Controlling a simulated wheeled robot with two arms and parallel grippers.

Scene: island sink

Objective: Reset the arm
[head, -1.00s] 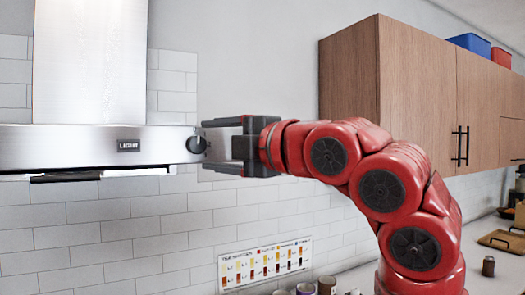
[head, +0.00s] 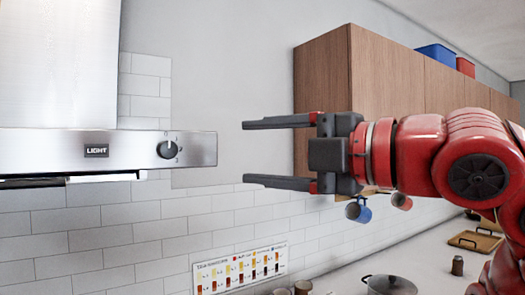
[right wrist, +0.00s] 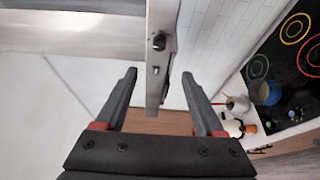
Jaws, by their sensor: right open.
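My right gripper (head: 245,153) is open and empty in the head view, its two dark fingers pointing left. A clear gap separates the fingertips from the round dark knob (head: 167,149) on the range hood (head: 50,148). The hood panel also carries a "LIGHT" label (head: 96,151). In the right wrist view, the spread fingers of the right gripper (right wrist: 159,73) have nothing between them, and the knob (right wrist: 159,41) shows beyond them on the hood's metal edge (right wrist: 163,18). My left gripper is in neither view.
A wooden wall cabinet (head: 322,85) stands behind my right gripper, with blue (head: 363,211) and red (head: 401,201) mugs below it. A pot (head: 390,285) and a tray (head: 475,241) are on the counter. A chart (head: 240,267) hangs on the tiled wall. Open space lies between gripper and hood.

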